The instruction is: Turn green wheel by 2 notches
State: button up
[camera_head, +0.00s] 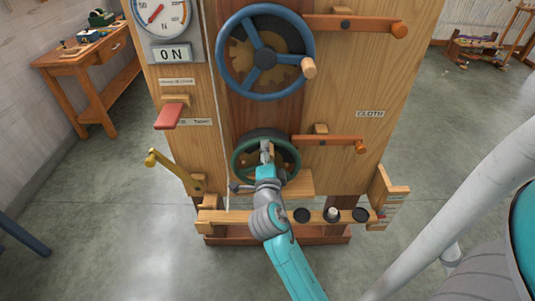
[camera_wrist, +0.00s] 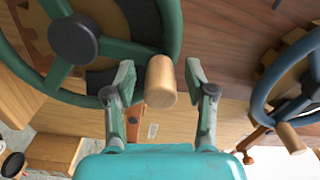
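The green wheel (camera_head: 237,166) is mounted low on the front of the wooden machine, below the blue wheel. In the wrist view the green wheel (camera_wrist: 150,47) fills the upper left, with its dark hub and its wooden handle (camera_wrist: 160,82) at the right side of the rim. My gripper (camera_wrist: 158,80) is open, with one finger on either side of the handle and a small gap on both sides. In the head view my gripper (camera_head: 267,150) is in front of the green wheel and hides part of it and its handle.
The blue wheel (camera_head: 223,62) with a wooden knob is above; it also shows at the right of the wrist view (camera_wrist: 262,100). Orange levers (camera_head: 330,142) stick out right, a red lever (camera_head: 168,116) and a brass-knobbed lever (camera_head: 175,170) left. A shelf (camera_head: 318,216) with dark round pieces lies below.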

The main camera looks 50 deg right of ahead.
jog(key=v, duration=1.2)
dwell(0.6)
